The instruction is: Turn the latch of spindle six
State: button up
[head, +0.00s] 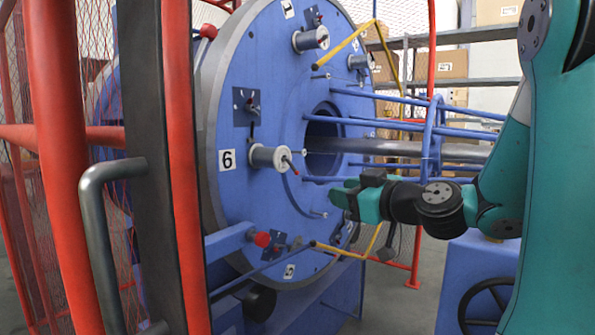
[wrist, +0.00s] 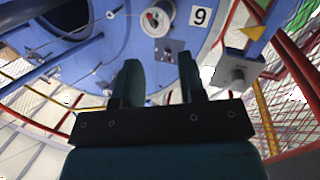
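The label 6 (head: 227,159) is on the face of the blue disc (head: 235,205). Right of it a pale spool (head: 270,157) sticks out, with a thin red-tipped handle. Above the spool is a dark blue square plate (head: 247,112) with a small dark lever, tip reddish. The wrist view seems upside down: a label there reads as 9 (wrist: 200,16), beside a spool (wrist: 157,18) with a plate (wrist: 176,55) under it. My gripper (head: 345,193) is right of the spool, apart from the disc. In the wrist view my gripper (wrist: 162,78) has its fingers spread, with nothing between them.
A red guard frame (head: 180,200) and a grey handle (head: 92,240) stand at the left. Blue rods (head: 400,100) and a grey shaft (head: 385,148) run right from the disc's centre. A yellow bar (head: 345,45) crosses near the top.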

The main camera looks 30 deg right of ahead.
jog(key=d+r, duration=0.1)
jog(key=p, duration=0.6)
send_near(297, 171)
jog(key=shift+t+h, duration=0.3)
jog(key=w, duration=0.6)
jog(key=w+a, duration=0.1)
jog(key=w, duration=0.2)
jog(key=shift+w+f, duration=0.15)
jog(key=shift+w, duration=0.25)
grip_shut()
